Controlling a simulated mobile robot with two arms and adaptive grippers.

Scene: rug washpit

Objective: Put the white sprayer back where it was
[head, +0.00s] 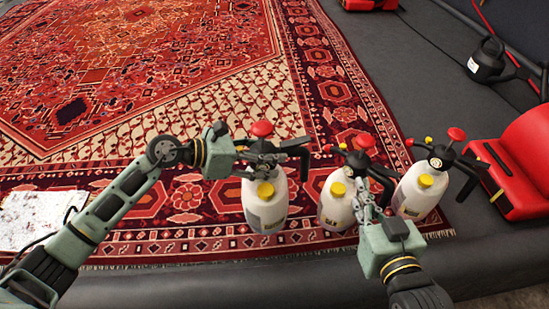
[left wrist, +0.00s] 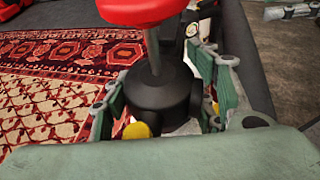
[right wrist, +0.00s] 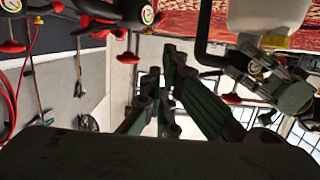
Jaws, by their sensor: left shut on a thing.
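Three white sprayers with black tops, red knobs and yellow caps show in the head view: a left one (head: 266,214), a middle one (head: 337,211) and a right one (head: 413,196). My left gripper (head: 262,160) is shut on the left sprayer at its black neck. In the left wrist view the fingers flank this sprayer's black top (left wrist: 160,97), below its red knob. The sprayer is upright; I cannot tell if its base touches the rug. My right gripper (head: 369,193) is in front of the middle sprayer, partly covering it. Its fingers (right wrist: 161,68) hold nothing visible; their opening is unclear.
A patterned red rug (head: 190,110) covers most of the dark floor. A red machine (head: 520,160) stands right of the right sprayer. A white sheet (head: 38,217) lies at the left. Bare rug is left of the held sprayer.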

